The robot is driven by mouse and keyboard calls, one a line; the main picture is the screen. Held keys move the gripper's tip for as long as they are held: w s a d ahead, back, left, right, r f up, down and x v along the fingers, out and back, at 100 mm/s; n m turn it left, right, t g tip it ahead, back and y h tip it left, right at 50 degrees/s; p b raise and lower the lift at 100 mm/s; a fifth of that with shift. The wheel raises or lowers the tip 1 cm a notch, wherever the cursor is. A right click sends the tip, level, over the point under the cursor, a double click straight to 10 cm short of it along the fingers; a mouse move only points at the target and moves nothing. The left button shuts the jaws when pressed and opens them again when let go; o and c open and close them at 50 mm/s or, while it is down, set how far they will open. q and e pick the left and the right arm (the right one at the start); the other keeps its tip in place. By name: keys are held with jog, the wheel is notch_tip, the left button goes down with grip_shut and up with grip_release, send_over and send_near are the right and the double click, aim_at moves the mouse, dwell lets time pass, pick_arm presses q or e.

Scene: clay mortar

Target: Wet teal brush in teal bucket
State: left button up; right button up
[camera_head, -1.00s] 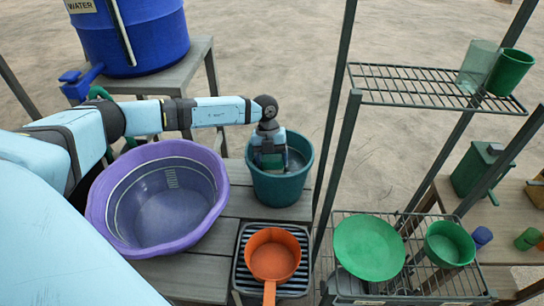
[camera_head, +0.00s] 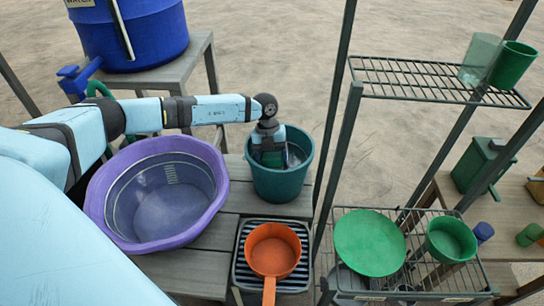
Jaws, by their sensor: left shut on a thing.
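The teal bucket (camera_head: 278,187) stands upright on the grey slatted bench, right of the purple basin. My left arm reaches across from the left, and my left gripper (camera_head: 270,152) points down inside the bucket's mouth. It is shut on the teal brush (camera_head: 272,159), of which only a small green-teal part shows between and below the fingers. The brush's lower end is hidden in the bucket, and I cannot tell whether it touches the water. A paler, shiny patch shows inside the bucket at the right. My right gripper is out of view.
The purple basin (camera_head: 207,220) is left of the bucket. An orange pan (camera_head: 273,255) lies on a rack in front. A blue water barrel (camera_head: 150,45) stands behind left. A dark rack post (camera_head: 337,150) rises close on the right, with green dishes (camera_head: 368,243) beyond.

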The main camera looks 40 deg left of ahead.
aim_at(272, 155)
pick_arm(q)
jog(key=shift+r+p, duration=0.5)
jog(key=shift+r, duration=0.05)
notch_tip(272, 155, up, 12)
jog(key=p, duration=0.9)
jog(key=shift+r, duration=0.1)
